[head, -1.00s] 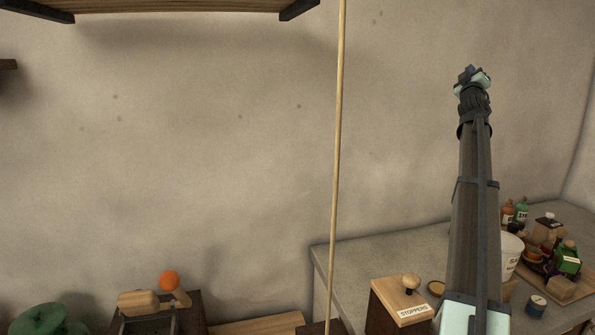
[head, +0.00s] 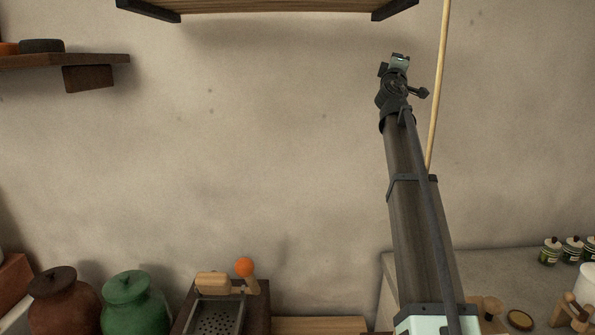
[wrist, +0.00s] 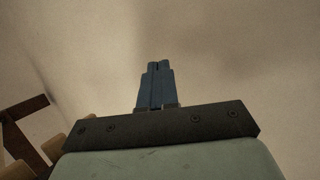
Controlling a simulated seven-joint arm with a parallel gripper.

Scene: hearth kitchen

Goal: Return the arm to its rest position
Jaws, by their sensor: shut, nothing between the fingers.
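My arm reaches up from the lower right in the head view, in front of the plaster wall. My gripper shows in the wrist view (wrist: 158,68) as two blue fingers pressed together, with nothing between them. In the head view the end of the arm is high up, but its fingertips are hard to make out there. The gripper is clear of every object.
A thin wooden pole (head: 438,90) stands close to the right of my arm's end. A shelf (head: 270,6) hangs above, and another (head: 70,61) at left. Below are a green jar (head: 135,305), a brown jar (head: 65,302), a grater (head: 216,317) and a stone counter (head: 490,262).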

